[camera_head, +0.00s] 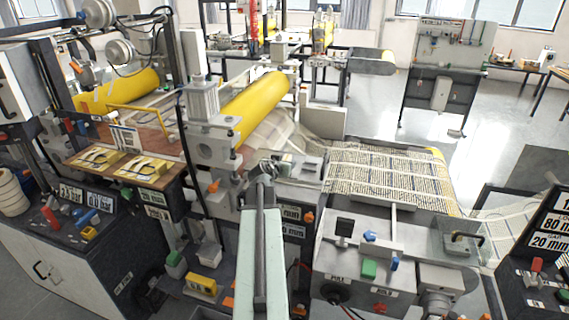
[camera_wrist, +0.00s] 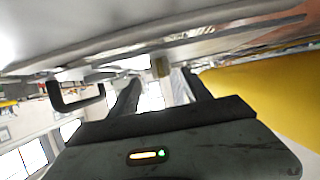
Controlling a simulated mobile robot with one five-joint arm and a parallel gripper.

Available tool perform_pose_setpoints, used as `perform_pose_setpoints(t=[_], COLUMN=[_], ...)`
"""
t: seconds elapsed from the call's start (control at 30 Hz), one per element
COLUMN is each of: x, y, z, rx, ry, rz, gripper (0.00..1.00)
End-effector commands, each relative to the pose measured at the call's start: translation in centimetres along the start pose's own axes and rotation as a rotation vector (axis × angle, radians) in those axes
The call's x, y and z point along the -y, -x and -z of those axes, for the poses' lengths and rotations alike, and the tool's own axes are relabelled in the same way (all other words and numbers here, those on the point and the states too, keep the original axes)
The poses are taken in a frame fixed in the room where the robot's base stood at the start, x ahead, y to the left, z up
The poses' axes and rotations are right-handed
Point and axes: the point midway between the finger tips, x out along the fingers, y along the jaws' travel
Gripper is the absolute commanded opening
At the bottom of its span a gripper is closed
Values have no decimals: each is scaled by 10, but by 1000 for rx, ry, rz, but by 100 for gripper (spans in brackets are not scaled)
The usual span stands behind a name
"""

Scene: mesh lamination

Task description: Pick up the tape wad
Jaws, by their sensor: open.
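My gripper (camera_wrist: 158,80) shows in the wrist view with two dark fingers spread apart and nothing held between them. A small tan lump (camera_wrist: 160,67), which may be the tape wad, appears beyond the gap between the fingertips, close to a pale machine surface. I cannot tell its distance or whether it touches that surface. In the head view my gripper (camera_head: 267,168) is at the middle, beside the grey roller bracket and in front of the web path. I cannot make out the tape wad in the head view.
A yellow roller (camera_head: 250,108) stands above and behind my gripper; a yellow surface (camera_wrist: 270,95) fills the wrist view's right side. The printed mesh web (camera_head: 385,175) runs right. A dark handle (camera_wrist: 76,97) hangs at the wrist view's left. A control box (camera_head: 365,250) stands right of my arm.

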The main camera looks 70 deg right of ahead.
Motion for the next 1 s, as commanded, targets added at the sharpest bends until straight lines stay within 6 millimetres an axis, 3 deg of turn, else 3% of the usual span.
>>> perform_pose_setpoints(t=[0.27, 0.5, 0.7, 1.0], x=[5, 6, 6, 7], y=[-47, -48, -47, -46], z=[3, 4, 4, 6], rx=[0, 1, 1, 1], ry=[0, 1, 2, 2], rz=[1, 2, 3, 4], gripper=[56, 56, 1, 0])
